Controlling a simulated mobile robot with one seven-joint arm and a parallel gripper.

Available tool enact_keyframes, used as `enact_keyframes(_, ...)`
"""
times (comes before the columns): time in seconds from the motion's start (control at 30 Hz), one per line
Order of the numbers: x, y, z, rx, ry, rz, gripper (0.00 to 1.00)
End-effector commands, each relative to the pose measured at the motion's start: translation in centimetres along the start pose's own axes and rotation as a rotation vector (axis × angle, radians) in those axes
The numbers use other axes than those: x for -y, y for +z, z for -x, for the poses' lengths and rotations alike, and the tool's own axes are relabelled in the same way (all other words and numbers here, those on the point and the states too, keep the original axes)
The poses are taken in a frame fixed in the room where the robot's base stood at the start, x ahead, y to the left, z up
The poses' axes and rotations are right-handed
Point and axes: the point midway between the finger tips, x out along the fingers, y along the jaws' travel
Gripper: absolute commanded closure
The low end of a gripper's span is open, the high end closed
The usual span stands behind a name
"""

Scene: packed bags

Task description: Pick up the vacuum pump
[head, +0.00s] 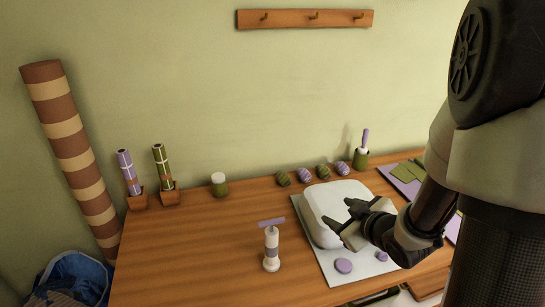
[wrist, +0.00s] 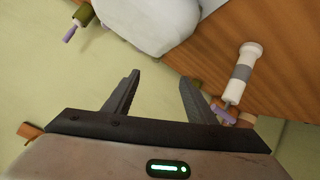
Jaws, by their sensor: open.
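The vacuum pump (head: 271,248) stands upright on the wooden table, left of the white bag. It has a white body with a grey band and a purple T-handle on top. It also shows in the wrist view (wrist: 242,70), right of my fingers, with its handle close to the right finger in the picture. My gripper (head: 341,215) is open and empty, in front of or above the white bag; its fingers also show in the wrist view (wrist: 160,80). My gripper is to the right of the pump and apart from it. Nothing hides the pump in the head view.
The puffy white bag (head: 319,203) lies on a pale mat (head: 330,272) with purple discs. Rolls in holders, a green jar (head: 219,187), several striped rolls and a green cup (head: 360,160) line the table's back. The table (head: 190,250) left of the pump is clear.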

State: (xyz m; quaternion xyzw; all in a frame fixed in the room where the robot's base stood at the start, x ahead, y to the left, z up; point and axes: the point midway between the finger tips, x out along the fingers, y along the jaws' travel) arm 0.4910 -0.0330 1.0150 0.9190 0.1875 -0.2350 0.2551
Motion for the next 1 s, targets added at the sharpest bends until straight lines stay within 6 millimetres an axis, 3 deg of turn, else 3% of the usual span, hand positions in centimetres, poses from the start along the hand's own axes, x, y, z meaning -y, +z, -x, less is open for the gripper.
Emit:
enact_keyframes(0.03, 2.8, 2.5, -1.7, -0.055, -0.063, -0.005, 0.49)
enact_keyframes(0.1, 6.1, 3.8, -2.5, -0.168, -0.141, -0.019, 0.49)
enact_keyframes(0.2, 10.0, 4.8, -2.2, -0.327, -0.231, -0.081, 0.49)
enact_keyframes(0.3, 12.5, 5.3, -0.9, -0.46, -0.289, -0.166, 0.49)
enact_keyframes(0.57, 14.3, 5.4, 1.4, -0.631, -0.327, -0.305, 0.49)
enact_keyframes(1.0, 16.1, 0.8, -4.5, -0.647, -0.329, -0.304, 0.49)
